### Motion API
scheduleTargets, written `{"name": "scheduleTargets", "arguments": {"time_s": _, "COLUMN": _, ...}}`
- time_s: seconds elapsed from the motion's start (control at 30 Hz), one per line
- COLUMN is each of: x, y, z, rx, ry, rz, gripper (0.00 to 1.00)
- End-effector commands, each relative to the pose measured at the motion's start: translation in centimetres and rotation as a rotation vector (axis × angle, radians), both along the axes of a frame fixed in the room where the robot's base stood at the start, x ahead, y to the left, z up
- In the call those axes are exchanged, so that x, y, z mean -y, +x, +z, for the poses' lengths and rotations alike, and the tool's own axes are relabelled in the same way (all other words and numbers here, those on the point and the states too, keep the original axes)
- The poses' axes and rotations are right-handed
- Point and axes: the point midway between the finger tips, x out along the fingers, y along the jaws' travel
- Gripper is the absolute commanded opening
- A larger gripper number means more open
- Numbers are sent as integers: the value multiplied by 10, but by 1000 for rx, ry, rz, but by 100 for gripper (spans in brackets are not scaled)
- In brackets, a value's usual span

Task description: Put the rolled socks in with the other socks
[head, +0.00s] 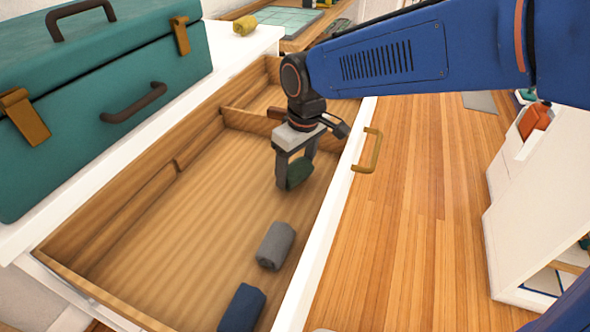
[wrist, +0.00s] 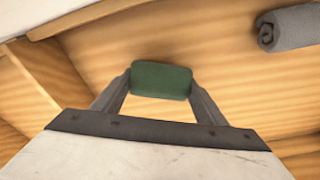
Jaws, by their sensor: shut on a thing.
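My gripper (head: 296,178) is inside the open wooden drawer (head: 165,235), shut on a dark green rolled sock bundle (head: 299,174). In the wrist view the green rolled socks (wrist: 161,81) sit between the two fingers. I cannot tell whether they touch the drawer floor. A grey rolled sock bundle (head: 276,246) lies in the same large compartment, nearer the front; it also shows at the upper right of the wrist view (wrist: 290,27). A dark blue rolled bundle (head: 242,308) lies beyond it at the bottom of the head view.
A wooden divider (head: 245,121) separates a smaller back compartment. A teal case (head: 105,75) stands on the white top beside the drawer. A yellow rolled item (head: 245,25) lies on that top's far end. The drawer's brass handle (head: 369,152) sticks out over open wooden floor (head: 420,200).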

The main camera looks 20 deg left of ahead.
Motion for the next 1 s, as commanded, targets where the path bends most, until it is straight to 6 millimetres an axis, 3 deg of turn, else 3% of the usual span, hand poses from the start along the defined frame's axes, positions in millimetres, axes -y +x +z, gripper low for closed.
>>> {"name": "scheduleTargets", "arguments": {"time_s": 0.43, "x": 0, "y": 0, "z": -11, "rx": 0, "ry": 0, "rz": 0, "gripper": 44}}
{"name": "scheduleTargets", "arguments": {"time_s": 0.47, "x": 0, "y": 0, "z": -10, "rx": 0, "ry": 0, "rz": 0, "gripper": 73}}
{"name": "scheduleTargets", "arguments": {"time_s": 0.5, "x": 0, "y": 0, "z": -10, "rx": 0, "ry": 0, "rz": 0, "gripper": 83}}
{"name": "scheduleTargets", "arguments": {"time_s": 0.53, "x": 0, "y": 0, "z": -10, "rx": 0, "ry": 0, "rz": 0, "gripper": 85}}
{"name": "scheduleTargets", "arguments": {"time_s": 0.83, "x": 0, "y": 0, "z": -9, "rx": 0, "ry": 1, "rz": 0, "gripper": 85}}
{"name": "scheduleTargets", "arguments": {"time_s": 1.0, "x": 1, "y": 0, "z": 5, "rx": 2, "ry": 2, "rz": 0, "gripper": 85}}
